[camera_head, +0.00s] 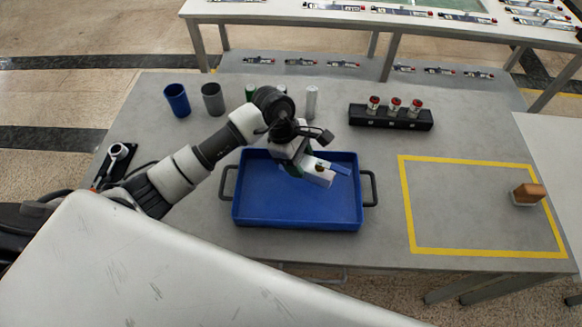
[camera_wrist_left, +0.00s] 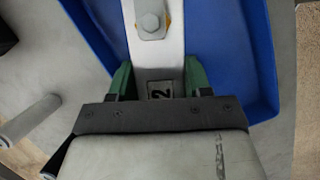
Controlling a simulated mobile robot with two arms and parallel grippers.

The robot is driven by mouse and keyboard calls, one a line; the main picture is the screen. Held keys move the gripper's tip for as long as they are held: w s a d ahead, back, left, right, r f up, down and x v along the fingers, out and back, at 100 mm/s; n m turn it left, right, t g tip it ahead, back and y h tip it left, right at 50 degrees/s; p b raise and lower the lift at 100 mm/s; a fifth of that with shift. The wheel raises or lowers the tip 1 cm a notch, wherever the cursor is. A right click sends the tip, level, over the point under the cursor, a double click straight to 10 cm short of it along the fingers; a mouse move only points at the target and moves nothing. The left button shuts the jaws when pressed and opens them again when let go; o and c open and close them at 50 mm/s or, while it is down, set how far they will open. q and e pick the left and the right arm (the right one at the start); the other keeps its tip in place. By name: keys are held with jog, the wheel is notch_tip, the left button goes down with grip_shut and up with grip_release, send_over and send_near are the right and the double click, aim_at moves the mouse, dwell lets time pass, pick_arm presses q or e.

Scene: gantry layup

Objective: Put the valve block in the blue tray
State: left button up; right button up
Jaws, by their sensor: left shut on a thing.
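The valve block, a pale block with a hex fitting on top, is in my left gripper (camera_head: 303,164) above the blue tray. In the head view the valve block (camera_head: 318,176) shows over the tray's upper right part. In the left wrist view the green fingers of my left gripper (camera_wrist_left: 158,78) are shut on either side of the valve block (camera_wrist_left: 158,55). The blue tray (camera_head: 296,213) is empty, with a dark handle at each side; its floor also shows in the left wrist view (camera_wrist_left: 228,70). I cannot tell how high the block hangs. My right gripper is not in view.
Behind the tray stand a blue cup (camera_head: 177,100), a grey cup (camera_head: 213,99) and a pale cylinder (camera_head: 311,102). A black rack (camera_head: 390,118) holds red-topped parts. A brown-topped block (camera_head: 528,193) sits at the right edge of the otherwise clear yellow outline (camera_head: 407,205).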

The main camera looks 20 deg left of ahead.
aim_at(290, 180)
pick_arm(q)
jog(key=shift+s+a+f, duration=0.15)
jog(key=shift+a+f, duration=0.15)
jog(key=shift+a, duration=0.15)
jog(key=shift+s+a+f, duration=0.15)
jog(key=shift+a+f, duration=0.1)
jog(key=shift+a, duration=0.2)
jog(key=shift+a+f, duration=0.1)
jog(key=shift+f, duration=0.1)
notch_tip(290, 180, down, 3)
jog(key=shift+f+p, duration=0.15)
jog(key=shift+p, duration=0.55)
jog(key=shift+f, duration=0.45)
jog(key=o, duration=1.1)
jog(key=shift+o, duration=0.2)
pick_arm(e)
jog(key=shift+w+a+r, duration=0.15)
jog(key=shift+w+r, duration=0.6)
pick_arm(q)
jog(key=shift+r, duration=0.1)
